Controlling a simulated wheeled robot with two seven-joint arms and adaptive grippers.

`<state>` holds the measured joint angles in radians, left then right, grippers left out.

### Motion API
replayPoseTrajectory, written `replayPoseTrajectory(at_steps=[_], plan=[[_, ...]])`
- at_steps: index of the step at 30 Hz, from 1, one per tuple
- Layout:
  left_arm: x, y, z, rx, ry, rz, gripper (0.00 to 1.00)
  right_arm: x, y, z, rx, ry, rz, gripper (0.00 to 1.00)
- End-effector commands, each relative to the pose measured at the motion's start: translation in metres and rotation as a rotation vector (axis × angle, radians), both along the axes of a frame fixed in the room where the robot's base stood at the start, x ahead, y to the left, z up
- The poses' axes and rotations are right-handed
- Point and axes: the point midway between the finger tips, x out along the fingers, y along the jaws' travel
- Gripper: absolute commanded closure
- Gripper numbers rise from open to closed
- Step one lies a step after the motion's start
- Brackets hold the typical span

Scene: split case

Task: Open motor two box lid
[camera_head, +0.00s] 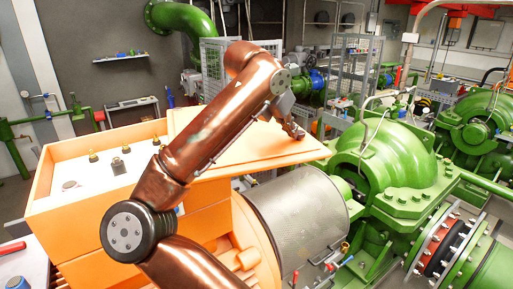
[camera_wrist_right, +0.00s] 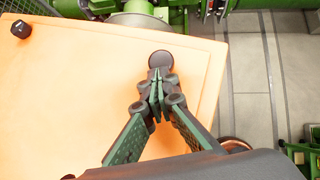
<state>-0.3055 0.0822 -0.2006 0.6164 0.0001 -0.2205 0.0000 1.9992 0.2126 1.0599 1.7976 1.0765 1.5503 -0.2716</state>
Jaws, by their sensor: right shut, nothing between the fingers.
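The motor box (camera_head: 90,205) is orange and stands at the left in the head view. Its left part is uncovered and shows a pale inside with several brass-coloured fittings. The orange lid (camera_head: 240,162) lies roughly flat to the right of that opening and juts out beyond the box. My right gripper (camera_head: 296,131) is over the lid's far right part. In the wrist view the gripper (camera_wrist_right: 157,92) is shut and empty, its tips close to a dark round knob (camera_wrist_right: 161,59) on the lid (camera_wrist_right: 70,110). I cannot tell whether they touch it. My left gripper is not in view.
A grey motor cylinder (camera_head: 300,208) lies below the jutting lid. A green pump casing (camera_head: 390,155) stands close to its right. A second dark knob (camera_wrist_right: 21,29) is on the orange surface. Bare floor (camera_wrist_right: 255,75) shows beyond the lid's edge.

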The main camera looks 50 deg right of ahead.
Motion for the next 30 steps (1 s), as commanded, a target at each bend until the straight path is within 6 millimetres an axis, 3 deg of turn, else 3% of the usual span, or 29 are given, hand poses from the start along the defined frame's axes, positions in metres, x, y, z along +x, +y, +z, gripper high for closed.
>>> replayPoseTrajectory(at_steps=[5, 24, 30], plan=[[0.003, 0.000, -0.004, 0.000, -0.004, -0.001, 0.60, 0.000, -0.027, -0.001, 0.000, -0.003, 0.055, 1.00], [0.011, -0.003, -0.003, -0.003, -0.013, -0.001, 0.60, 0.002, -0.023, 0.001, -0.002, -0.002, 0.053, 1.00], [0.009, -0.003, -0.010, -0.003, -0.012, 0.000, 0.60, 0.000, -0.006, 0.002, -0.003, -0.002, 0.051, 1.00]])
